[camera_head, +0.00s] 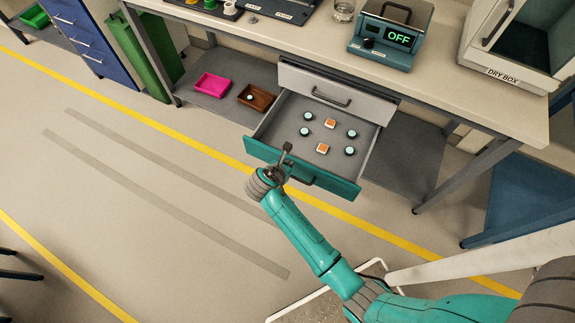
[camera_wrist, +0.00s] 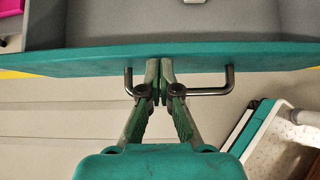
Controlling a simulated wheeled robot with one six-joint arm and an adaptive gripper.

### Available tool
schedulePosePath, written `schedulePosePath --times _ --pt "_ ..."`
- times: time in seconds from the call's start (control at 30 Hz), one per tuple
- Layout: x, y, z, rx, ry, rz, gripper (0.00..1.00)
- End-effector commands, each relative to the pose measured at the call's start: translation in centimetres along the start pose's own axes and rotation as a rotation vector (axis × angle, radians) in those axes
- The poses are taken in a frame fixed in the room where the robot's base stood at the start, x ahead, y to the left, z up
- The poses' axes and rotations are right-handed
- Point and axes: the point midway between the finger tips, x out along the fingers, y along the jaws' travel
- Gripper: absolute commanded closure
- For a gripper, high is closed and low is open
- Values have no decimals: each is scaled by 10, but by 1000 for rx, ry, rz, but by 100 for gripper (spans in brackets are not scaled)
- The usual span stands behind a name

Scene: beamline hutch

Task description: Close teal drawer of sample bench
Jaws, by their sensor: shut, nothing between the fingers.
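The teal drawer (camera_head: 328,186) of the sample bench (camera_head: 430,85) is pulled out below a grey closed drawer. Inside it lie several round capped pieces and two orange-topped square pieces. My gripper (camera_head: 287,150) is at the left part of its teal front in the head view. In the wrist view my gripper (camera_wrist: 160,66) is shut with nothing in it, its fingertips over the teal front (camera_wrist: 85,62). The dark bar handle (camera_wrist: 205,91) spans both sides of the fingers; whether they touch the handle or front I cannot tell.
A magenta tray (camera_head: 212,85) and a brown tray (camera_head: 257,97) sit on the lower shelf left of the drawer. A device reading OFF (camera_head: 392,33) and a dry box (camera_head: 515,45) stand on the bench top. The floor in front is clear.

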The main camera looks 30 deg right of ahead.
Motion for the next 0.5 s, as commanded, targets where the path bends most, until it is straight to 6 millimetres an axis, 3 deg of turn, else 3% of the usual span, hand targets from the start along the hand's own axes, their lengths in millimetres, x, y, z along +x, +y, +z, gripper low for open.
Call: schedulePosePath --times 0.27,0.5 --pt "10 0 11 3 -1 0 100" --pt "43 -1 44 6 -1 -3 100"
